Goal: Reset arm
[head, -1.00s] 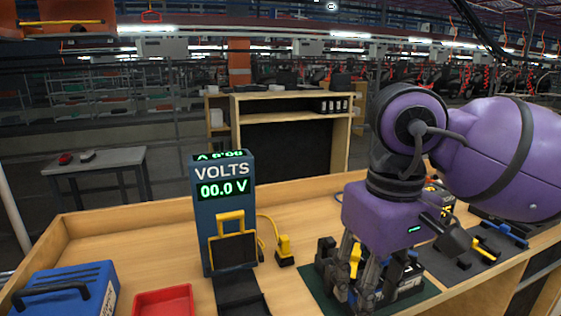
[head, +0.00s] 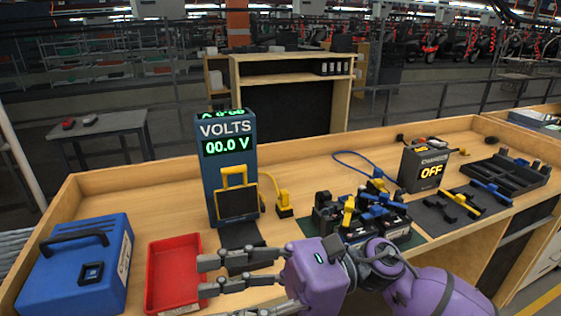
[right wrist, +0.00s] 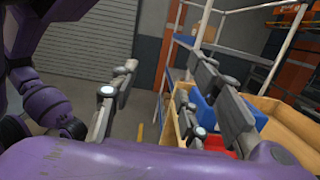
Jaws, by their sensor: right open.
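My right gripper (head: 206,277) reaches in from the lower right in the head view, its purple wrist low over the bench's front edge. Its grey fingers are spread apart and point left, with nothing between them. The fingertips are in front of or over the right side of the red tray (head: 172,238); I cannot tell whether they touch it. In the right wrist view the open fingers (right wrist: 158,78) frame empty space, with a blue item and the wooden bench beyond. My left gripper is not in view.
The bench holds a blue case (head: 70,275), a VOLTS meter (head: 215,178), a battery with clamps (head: 385,226) on a green mat, a charger reading OFF (head: 421,169) and a black tray (head: 515,172). The bench (head: 300,172) has clear wood behind the battery.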

